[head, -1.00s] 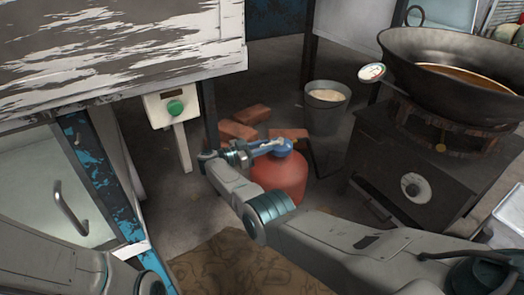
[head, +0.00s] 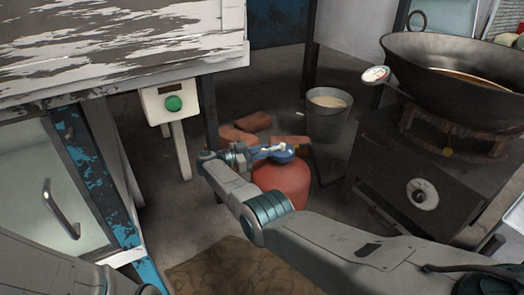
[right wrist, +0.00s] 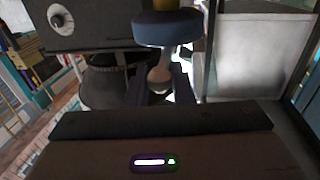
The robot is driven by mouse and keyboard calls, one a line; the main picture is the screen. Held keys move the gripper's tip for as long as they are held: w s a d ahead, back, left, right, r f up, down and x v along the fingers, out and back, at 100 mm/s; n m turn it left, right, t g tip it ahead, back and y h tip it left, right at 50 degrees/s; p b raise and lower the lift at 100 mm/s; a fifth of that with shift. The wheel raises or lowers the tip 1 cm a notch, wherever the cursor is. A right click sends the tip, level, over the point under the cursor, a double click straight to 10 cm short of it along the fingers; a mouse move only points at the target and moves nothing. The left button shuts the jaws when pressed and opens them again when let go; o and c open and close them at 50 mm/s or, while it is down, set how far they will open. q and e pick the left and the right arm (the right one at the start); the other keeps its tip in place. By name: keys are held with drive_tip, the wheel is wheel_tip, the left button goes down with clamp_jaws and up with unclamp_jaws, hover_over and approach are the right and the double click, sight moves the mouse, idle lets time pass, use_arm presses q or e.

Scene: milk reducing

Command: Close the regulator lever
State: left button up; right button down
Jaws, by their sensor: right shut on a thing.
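The regulator (head: 284,156) is a blue round cap on top of a red gas cylinder (head: 284,184), and its pale lever (head: 279,148) shows at the top. My right gripper (head: 264,151) reaches it from the left in the head view. In the right wrist view, the blue regulator (right wrist: 166,28) is at the top, and the lever's pale rounded end (right wrist: 158,79) sits between the two dark fingers of my right gripper (right wrist: 158,88), which is shut on it. The lever's exact angle is hard to tell. My left gripper is out of view.
A dark stove (head: 425,170) with a large wok (head: 455,85) stands to the right. A green-button box (head: 172,103) and a worn table (head: 120,45) are at the left.

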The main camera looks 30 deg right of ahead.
drive_tip(key=shift+s+d+f, duration=0.1)
drive_tip(key=shift+d+f, duration=0.05)
drive_tip(key=shift+f, duration=0.1)
drive_tip(key=c, duration=1.6)
unclamp_jaws()
drive_tip(key=o, duration=0.3)
drive_tip(key=shift+d+f, duration=0.1)
drive_tip(key=shift+f, duration=0.05)
drive_tip(key=shift+a, duration=0.35)
drive_tip(key=w+a+b, duration=0.1)
drive_tip(key=a+b, duration=0.5)
drive_tip(key=a, duration=0.4)
drive_tip(key=shift+a+r, duration=0.15)
drive_tip(key=shift+r, duration=0.1)
